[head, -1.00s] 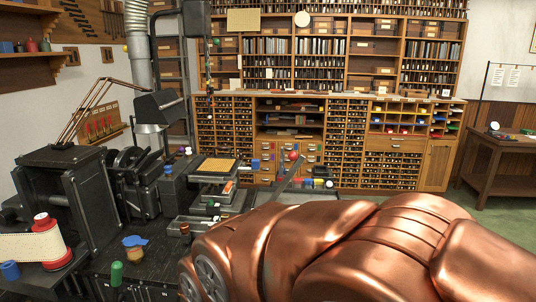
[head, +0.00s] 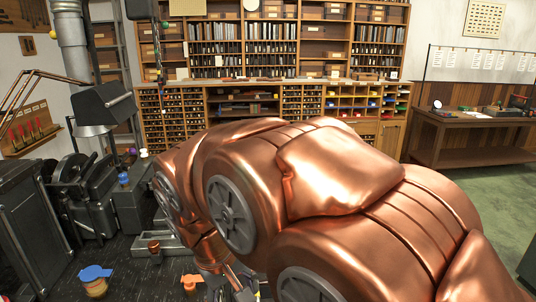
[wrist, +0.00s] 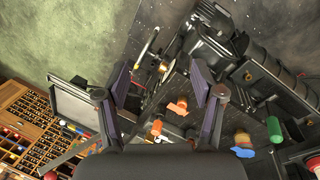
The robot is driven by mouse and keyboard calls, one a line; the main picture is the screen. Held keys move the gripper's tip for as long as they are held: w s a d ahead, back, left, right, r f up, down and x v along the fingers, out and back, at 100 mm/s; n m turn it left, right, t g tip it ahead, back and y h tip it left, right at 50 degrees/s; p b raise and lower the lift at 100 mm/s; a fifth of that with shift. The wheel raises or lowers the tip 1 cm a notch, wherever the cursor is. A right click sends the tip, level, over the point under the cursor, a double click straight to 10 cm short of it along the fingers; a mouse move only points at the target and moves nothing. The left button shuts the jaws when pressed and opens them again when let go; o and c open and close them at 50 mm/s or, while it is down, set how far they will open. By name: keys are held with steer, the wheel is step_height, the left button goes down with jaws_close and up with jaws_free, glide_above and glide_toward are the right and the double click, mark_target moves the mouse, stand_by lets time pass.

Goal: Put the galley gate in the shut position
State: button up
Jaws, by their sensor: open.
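My gripper (wrist: 160,82) is open in the wrist view, with its two dark fingers spread well apart and nothing held between them. Beyond and between the fingers are a dark bench top and an orange knobbed fitting (wrist: 178,106). A second orange piece (wrist: 156,128) sits nearer the palm. A pale grey tray-like panel (wrist: 75,105) with a dark frame lies left of the left finger. I cannot tell for certain which part is the galley gate, or its position. In the head view, my copper arm hides much of the bench, and the fingers are not clear.
Black machinery (head: 75,190) stands at the left. A type cabinet (head: 355,105) lines the back. Green floor (head: 470,190) is open at the right.

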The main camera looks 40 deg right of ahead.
steer(key=w+d+r+m+t+h+b, duration=0.1)
steer(key=w+d+r+m+h+b, duration=0.2)
steer(key=w+d, duration=0.8)
steer(key=w+d+r+m+t+h+b, duration=0.15)
steer(key=w+d+r+h, duration=0.4)
steer(key=w, duration=1.05)
steer(key=w+d+r+m+t+h+b, duration=0.1)
steer(key=w+d+r+m+h+b, duration=0.2)
steer(key=w+d, duration=0.9)
steer(key=d+f+m+g+h, duration=0.1)
steer(key=d+f+m, duration=0.1)
steer(key=d, duration=0.3)
steer(key=s+d+f+m+g+h+b, duration=0.1)
steer(key=d+m, duration=0.4)
steer(key=d+f+m+g+h, duration=0.2)
steer(key=d+m, duration=0.2)
steer(key=d, duration=0.1)
steer(key=shift+s+d+f+b, duration=0.2)
steer(key=shift+d+f+b, duration=0.1)
steer(key=shift+d+f, duration=0.2)
steer(key=shift+d, duration=0.4)
steer(key=shift+c, duration=0.3)
steer(key=shift+a+r, duration=0.15)
steer(key=shift+r, duration=0.05)
jaws_close()
